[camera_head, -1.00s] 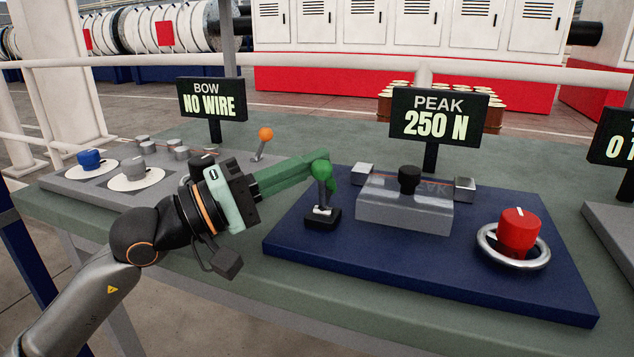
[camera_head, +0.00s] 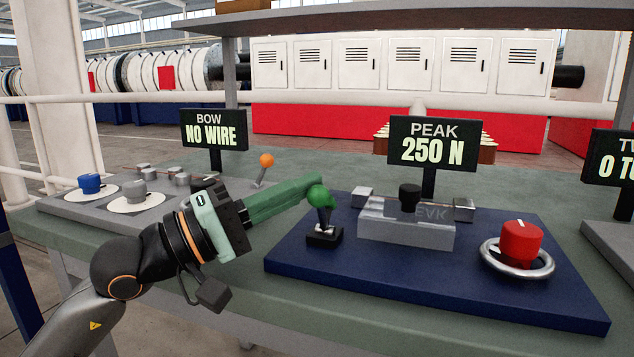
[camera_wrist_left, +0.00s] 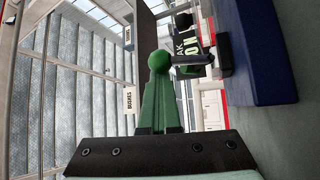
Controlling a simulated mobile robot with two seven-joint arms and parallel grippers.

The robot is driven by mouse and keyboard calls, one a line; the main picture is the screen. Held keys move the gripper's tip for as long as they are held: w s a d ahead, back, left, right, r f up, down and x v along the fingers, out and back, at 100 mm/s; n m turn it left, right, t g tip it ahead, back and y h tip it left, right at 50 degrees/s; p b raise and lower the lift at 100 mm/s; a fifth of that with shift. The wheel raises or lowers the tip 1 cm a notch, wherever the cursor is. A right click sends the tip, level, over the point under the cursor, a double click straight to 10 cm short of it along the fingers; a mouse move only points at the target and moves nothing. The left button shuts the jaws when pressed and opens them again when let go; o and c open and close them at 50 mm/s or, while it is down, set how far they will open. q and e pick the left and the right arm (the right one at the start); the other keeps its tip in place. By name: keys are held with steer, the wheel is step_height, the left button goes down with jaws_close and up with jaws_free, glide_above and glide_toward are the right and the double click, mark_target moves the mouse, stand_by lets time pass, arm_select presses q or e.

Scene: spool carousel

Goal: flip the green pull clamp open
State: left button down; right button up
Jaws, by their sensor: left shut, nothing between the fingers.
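The green pull clamp is an upright lever with a round green knob (camera_head: 318,196) on a small black base (camera_head: 324,236), at the left of the blue plate. My left gripper (camera_head: 314,183) has long green fingers, shut and empty, reaching in from the left. Their tips are at the knob, behind it in the head view; whether they touch it I cannot tell. In the left wrist view the knob (camera_wrist_left: 159,61) appears at the end of the green fingers (camera_wrist_left: 158,108), and the lever's dark stem runs right from it. My right gripper is out of view.
The blue plate (camera_head: 430,285) also carries a clear block with a black knob (camera_head: 410,197) and a red knob in a metal ring (camera_head: 520,244). A PEAK sign (camera_head: 433,143) stands behind. A grey panel (camera_head: 75,205) with an orange-tipped lever (camera_head: 266,161) lies left.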

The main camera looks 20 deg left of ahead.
arm_select(q)
steer(key=shift+f, duration=0.15)
stand_by(0.3)
steer(key=shift+s+a+f, duration=0.1)
steer(key=shift+s, duration=0.1)
steer(key=b+v, duration=0.5)
steer(key=v, duration=0.5)
steer(key=shift+s+a, duration=0.65)
steer(key=shift+a, duration=0.1)
